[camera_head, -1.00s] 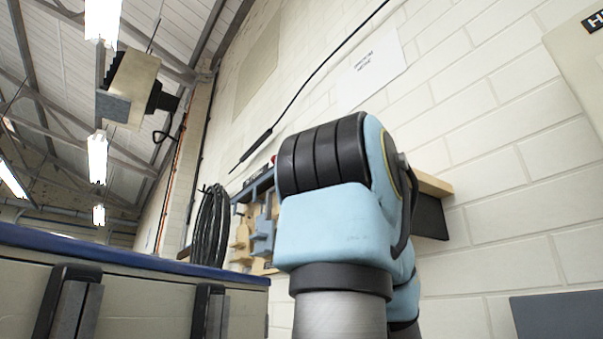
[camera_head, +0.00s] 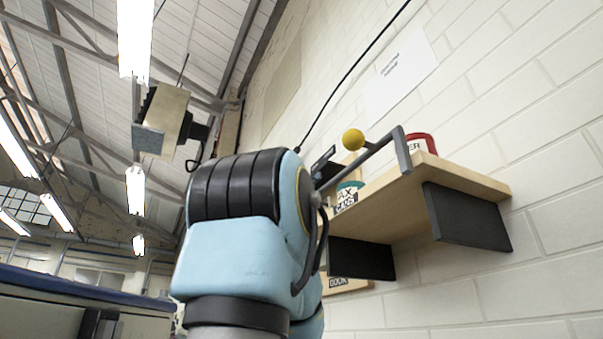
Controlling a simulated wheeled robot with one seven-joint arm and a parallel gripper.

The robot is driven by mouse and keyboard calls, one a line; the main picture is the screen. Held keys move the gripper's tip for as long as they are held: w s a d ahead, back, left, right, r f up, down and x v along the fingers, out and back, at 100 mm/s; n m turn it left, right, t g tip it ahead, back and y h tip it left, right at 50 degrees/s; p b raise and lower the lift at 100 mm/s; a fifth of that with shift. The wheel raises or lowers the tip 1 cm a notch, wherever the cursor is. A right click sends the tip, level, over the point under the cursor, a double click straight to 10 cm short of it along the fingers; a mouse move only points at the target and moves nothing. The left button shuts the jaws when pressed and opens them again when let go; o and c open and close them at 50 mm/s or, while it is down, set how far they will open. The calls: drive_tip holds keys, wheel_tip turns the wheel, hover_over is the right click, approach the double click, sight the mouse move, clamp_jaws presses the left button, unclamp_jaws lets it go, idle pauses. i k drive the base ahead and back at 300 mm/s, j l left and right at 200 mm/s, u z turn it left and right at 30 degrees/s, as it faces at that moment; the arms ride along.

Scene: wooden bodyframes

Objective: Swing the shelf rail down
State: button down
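The wooden shelf (camera_head: 455,178) is on the wall at right, seen from below, on dark brackets. Its grey rail (camera_head: 402,152) stands up above the shelf's edge. One end arm comes down to the board, and the long bar runs left until my arm hides it. A yellow ball (camera_head: 353,139) shows just above the bar; I cannot tell how it is attached. My blue and black arm fills the middle of the view. My gripper is not recognisable, so its place and state do not show.
A teal-labelled tin (camera_head: 348,196) and a red-lidded tin (camera_head: 421,145) stand on the shelf. A blue-topped cabinet or bench (camera_head: 80,290) is at lower left. A beige box unit (camera_head: 160,122) hangs at upper left. A black cable (camera_head: 355,68) runs down the wall.

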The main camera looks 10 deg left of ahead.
sight(353, 139)
drive_tip(key=k+j+u, duration=0.15)
drive_tip(key=j+u, duration=0.15)
drive_tip(key=j, duration=0.3)
drive_tip(key=j+u, duration=0.3)
drive_tip(key=j, duration=0.7)
drive_tip(key=k+j, duration=0.15)
drive_tip(key=j, duration=0.25)
